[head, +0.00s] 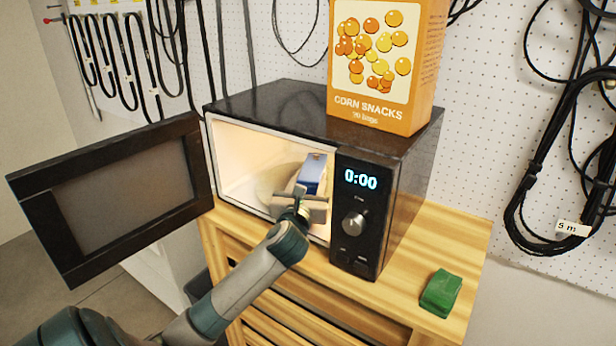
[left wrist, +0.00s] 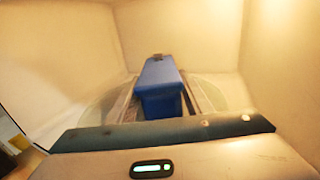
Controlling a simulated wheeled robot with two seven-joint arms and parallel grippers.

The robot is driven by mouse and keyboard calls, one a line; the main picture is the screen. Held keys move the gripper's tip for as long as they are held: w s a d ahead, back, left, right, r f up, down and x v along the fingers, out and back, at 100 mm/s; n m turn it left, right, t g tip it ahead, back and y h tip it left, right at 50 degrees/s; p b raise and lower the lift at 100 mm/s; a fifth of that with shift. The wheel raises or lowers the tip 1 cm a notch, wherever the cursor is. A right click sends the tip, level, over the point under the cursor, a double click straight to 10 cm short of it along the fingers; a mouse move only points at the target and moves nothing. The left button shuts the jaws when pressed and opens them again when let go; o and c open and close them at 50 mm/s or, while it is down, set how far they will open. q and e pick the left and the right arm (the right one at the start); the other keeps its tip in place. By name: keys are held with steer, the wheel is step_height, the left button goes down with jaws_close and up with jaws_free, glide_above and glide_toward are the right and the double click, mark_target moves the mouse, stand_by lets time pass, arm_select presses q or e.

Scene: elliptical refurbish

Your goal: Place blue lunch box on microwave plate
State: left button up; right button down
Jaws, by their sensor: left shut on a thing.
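The blue lunch box (head: 311,172) is inside the open microwave (head: 391,150), at the end of my left arm. My left gripper (head: 305,192) reaches in through the opening and is shut on the lunch box. In the left wrist view the lunch box (left wrist: 160,88) sits between the two fingers, over the round glass plate (left wrist: 222,90). Whether its underside touches the plate cannot be told. In the head view the plate (head: 277,178) is partly hidden by the gripper. My right gripper is not in view.
The microwave door (head: 120,193) stands wide open to the left. A corn snacks box (head: 385,65) stands on top of the microwave. A green block (head: 441,292) lies on the wooden cabinet (head: 455,240) at the right. The microwave walls are close around the gripper.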

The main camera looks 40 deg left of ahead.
arm_select(q)
steer(key=shift+f, duration=0.1)
steer(key=shift+d, duration=0.15)
steer(key=shift+s+d+r, duration=0.2)
steer(key=shift+s+r, duration=0.05)
steer(key=shift+f, duration=0.1)
steer(key=o, duration=1.4)
steer(key=shift+f, duration=0.1)
steer(key=shift+a, duration=0.1)
steer(key=shift+r, duration=0.2)
steer(key=shift+s+d+f+b, duration=0.15)
steer(key=shift+s+d+b, duration=0.15)
steer(key=shift+s+b, duration=0.1)
steer(key=b+v, duration=0.3)
steer(key=v, duration=0.7)
steer(key=shift+b, duration=0.4)
steer(key=shift+s+d, duration=0.2)
steer(key=shift+s, duration=0.3)
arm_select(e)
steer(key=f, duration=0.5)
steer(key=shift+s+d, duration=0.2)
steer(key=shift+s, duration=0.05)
